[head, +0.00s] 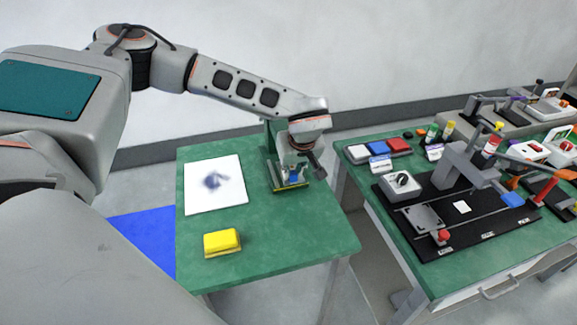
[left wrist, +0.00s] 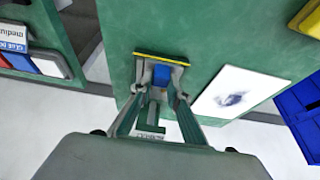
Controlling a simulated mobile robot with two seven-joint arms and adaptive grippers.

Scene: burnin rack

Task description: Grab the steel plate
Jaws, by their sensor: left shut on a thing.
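My left gripper (head: 292,168) reaches down over the right back part of the green table (head: 285,238). Its fingers (left wrist: 161,92) are closed around a small blue block (left wrist: 161,75), just behind a yellow edge strip (left wrist: 162,59) of a green and grey holder (head: 272,150). The fingers hide much of the held piece, so I cannot tell whether it is part of a steel plate. A flat grey plate with holes (head: 424,219) lies on the black fixture on the right table, apart from my gripper. My right gripper is not in view.
A white sheet with a dark smudge (head: 203,199) and a yellow block (head: 222,242) lie on the left table. A gap separates it from the right table, crowded with a black fixture (head: 465,236), a knob box (head: 400,184) and coloured boxes. A blue floor patch (head: 145,238) lies left.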

